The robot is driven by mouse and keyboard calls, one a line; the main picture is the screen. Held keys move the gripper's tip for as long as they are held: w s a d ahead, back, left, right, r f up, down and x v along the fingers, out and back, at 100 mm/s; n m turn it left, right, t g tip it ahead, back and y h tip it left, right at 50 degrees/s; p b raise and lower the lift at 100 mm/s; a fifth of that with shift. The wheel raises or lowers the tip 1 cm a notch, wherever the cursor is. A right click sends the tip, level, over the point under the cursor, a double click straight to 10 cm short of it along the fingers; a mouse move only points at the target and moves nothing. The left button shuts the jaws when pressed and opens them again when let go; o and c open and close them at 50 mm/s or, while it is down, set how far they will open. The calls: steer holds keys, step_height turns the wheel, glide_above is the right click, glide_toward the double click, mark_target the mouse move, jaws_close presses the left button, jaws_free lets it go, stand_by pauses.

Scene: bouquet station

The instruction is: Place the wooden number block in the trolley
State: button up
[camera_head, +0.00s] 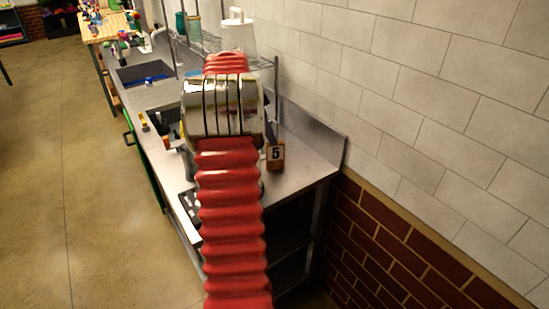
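The wooden number block (275,155) stands upright on the steel counter, just right of my arm. Its face is dark with a white 5, and brown wood shows at its edges. My red ribbed arm with a chrome band crosses the middle of the picture and hides part of the counter. I cannot make out my gripper or its fingers. I cannot identify a trolley in this view.
The steel counter (300,172) runs along the tiled wall (430,100), with a wire rack (205,42) holding a white container (238,32). A sink (145,73) and wooden table (108,26) lie farther back. The floor (70,150) at left is clear.

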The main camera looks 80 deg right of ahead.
mark_target(275, 155)
steer(key=x, duration=0.3)
steer(key=shift+f, duration=0.1)
steer(key=shift+c, duration=0.2)
jaws_close()
stand_by(0.5)
